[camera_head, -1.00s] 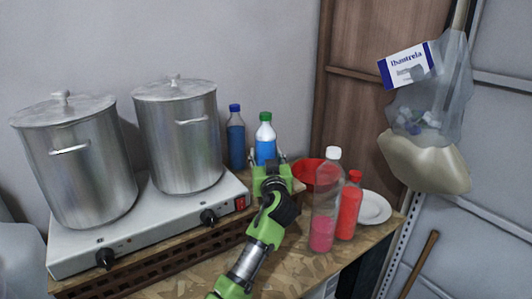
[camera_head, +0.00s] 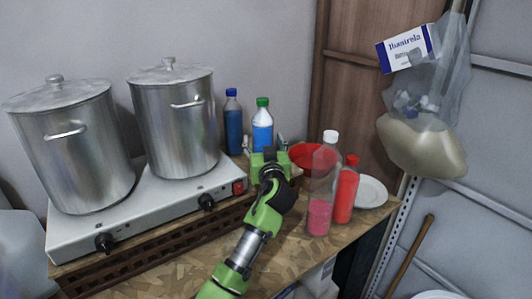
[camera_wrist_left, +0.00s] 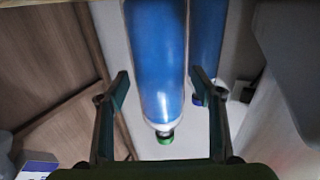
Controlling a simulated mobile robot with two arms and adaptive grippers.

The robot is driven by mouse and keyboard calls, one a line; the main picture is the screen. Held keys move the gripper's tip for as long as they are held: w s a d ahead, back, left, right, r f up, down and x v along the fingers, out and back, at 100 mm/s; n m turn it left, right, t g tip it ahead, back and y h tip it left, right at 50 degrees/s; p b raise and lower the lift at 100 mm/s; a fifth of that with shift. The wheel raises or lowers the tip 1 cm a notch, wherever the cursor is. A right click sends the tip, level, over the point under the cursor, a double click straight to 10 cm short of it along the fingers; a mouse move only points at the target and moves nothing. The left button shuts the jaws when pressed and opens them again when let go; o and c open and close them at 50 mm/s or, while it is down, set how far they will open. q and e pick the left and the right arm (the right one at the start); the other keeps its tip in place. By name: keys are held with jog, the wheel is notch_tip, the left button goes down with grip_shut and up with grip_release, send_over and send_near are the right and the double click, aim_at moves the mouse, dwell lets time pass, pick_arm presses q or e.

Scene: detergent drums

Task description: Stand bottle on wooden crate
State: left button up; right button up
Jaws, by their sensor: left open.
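A blue bottle with a green cap (camera_head: 262,138) stands upright behind my left gripper (camera_head: 265,145) in the head view. In the left wrist view this bottle (camera_wrist_left: 157,70) lies between the two spread fingers of the left gripper (camera_wrist_left: 159,78), its cap pointing down the picture. The fingers are open, with gaps on both sides. A brown slatted wooden crate (camera_head: 150,252) lies under the hot plate. I cannot tell whether the bottle's hidden base rests on it. My right gripper is not in view.
A dark blue bottle (camera_head: 234,125) stands close left of the green-capped one. Two steel pots (camera_head: 176,125) sit on the white hot plate (camera_head: 75,235). A red bowl (camera_head: 308,154), a clear bottle with pink contents (camera_head: 320,200), a red bottle (camera_head: 346,192) and a white plate (camera_head: 371,192) stand to the right.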

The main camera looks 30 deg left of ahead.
pick_arm(q)
jog(key=b+v, duration=0.3)
jog(key=v, duration=0.8)
jog(key=shift+s, duration=0.1)
